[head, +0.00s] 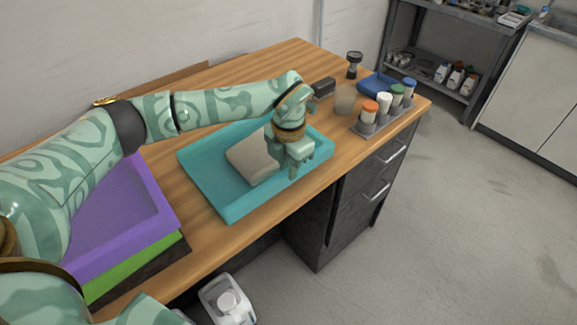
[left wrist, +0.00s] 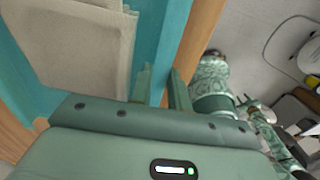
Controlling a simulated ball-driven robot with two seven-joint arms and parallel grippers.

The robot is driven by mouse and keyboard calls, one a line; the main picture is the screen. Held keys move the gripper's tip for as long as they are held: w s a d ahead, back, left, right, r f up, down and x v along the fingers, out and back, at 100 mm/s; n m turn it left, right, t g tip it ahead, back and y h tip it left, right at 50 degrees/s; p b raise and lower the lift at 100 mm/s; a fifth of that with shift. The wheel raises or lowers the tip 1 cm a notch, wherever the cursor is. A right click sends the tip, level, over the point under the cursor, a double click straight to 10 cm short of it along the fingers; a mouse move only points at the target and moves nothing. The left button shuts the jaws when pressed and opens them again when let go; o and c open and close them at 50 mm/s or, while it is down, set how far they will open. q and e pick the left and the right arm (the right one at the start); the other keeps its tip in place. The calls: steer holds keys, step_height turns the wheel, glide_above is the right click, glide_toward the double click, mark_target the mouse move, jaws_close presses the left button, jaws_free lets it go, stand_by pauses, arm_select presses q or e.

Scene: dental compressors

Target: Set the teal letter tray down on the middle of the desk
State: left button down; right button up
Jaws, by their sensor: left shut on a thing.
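The teal letter tray (head: 205,172) is over the middle part of the wooden desk, its near long side close to the desk's front edge. I cannot tell whether its underside touches the desk. A beige, cloth-like flat thing (head: 252,160) lies in it; this also fills the upper left of the left wrist view (left wrist: 75,40). My left gripper (head: 306,170) is shut on the tray's near rim, towards its right end. In the left wrist view the two fingers (left wrist: 161,88) stand on either side of the teal wall (left wrist: 167,50). My right gripper does not show.
A purple tray (head: 115,215) on a green one (head: 135,268) stands at the desk's left. At the right are a rack of capped bottles (head: 380,122), a blue tray (head: 377,84), a tan rounded thing (head: 345,99) and a dark upright thing (head: 353,64). Drawers (head: 375,180) stand below.

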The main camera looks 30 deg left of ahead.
arm_select(q)
steer(key=shift+r, duration=0.1)
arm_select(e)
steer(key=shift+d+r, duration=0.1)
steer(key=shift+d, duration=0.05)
arm_select(q)
steer(key=c, duration=1.3)
jaws_free()
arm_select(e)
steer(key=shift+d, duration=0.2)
arm_select(q)
step_height(320, 180, up, 12)
steer(key=p, duration=0.3)
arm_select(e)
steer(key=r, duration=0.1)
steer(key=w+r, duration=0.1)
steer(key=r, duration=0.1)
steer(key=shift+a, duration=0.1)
